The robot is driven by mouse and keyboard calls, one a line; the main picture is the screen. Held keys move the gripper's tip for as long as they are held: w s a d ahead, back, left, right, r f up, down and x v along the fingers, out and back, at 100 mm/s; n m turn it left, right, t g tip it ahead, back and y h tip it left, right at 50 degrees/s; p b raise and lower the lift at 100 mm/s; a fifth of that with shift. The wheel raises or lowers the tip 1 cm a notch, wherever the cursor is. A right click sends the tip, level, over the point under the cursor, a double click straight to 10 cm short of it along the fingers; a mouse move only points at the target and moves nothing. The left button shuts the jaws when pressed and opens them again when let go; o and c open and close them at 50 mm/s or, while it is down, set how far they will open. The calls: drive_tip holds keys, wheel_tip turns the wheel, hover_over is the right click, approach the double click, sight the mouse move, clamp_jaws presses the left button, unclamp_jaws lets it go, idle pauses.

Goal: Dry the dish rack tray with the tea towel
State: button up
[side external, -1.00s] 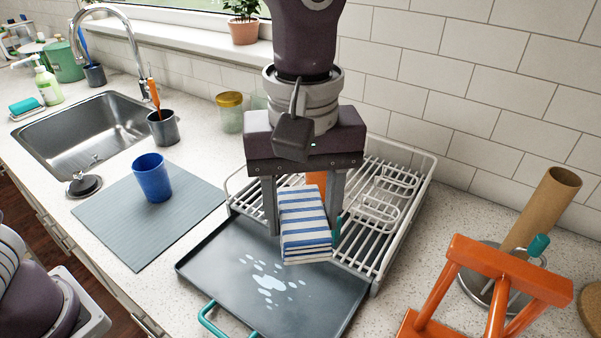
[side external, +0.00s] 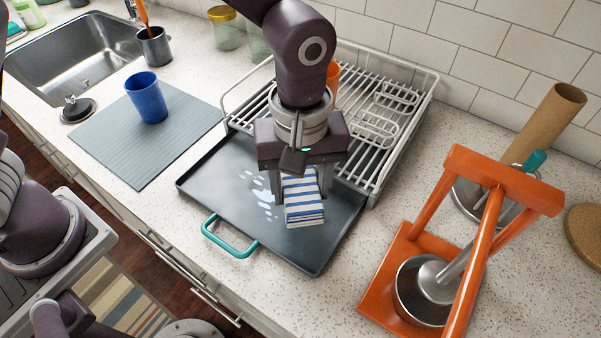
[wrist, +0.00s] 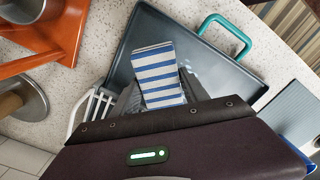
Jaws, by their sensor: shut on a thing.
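The tea towel (side external: 302,200) is a folded cloth with blue and white stripes. My gripper (side external: 304,190) is shut on it, with one finger at each side. The dark grey dish rack tray (side external: 215,185) lies in front of the white rack and has a teal handle. The towel is low over the tray's right half; I cannot tell for sure if it touches. Pale water splashes (side external: 264,193) show on the tray just left of the towel.
The white dish rack (side external: 385,125) stands behind the tray. An orange press (side external: 470,220) with a metal pot stands to the right, near a cardboard roll holder (side external: 540,125). A blue cup (side external: 147,98) stands on a grey mat (side external: 130,145) at left. The counter's front edge is near the handle.

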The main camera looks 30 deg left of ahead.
drive_tip(key=shift+f, duration=1.95)
drive_tip(key=shift+a+f, duration=0.2)
drive_tip(key=shift+f, duration=0.1)
drive_tip(key=a, duration=0.1)
drive_tip(key=a+r, duration=0.1)
drive_tip(key=a, duration=0.1)
drive_tip(key=shift+a, duration=5.65)
drive_tip(key=shift+d, duration=7.3)
drive_tip(key=shift+s+f, duration=0.1)
drive_tip(key=shift+f, duration=0.25)
drive_tip(key=shift+r, duration=3.65)
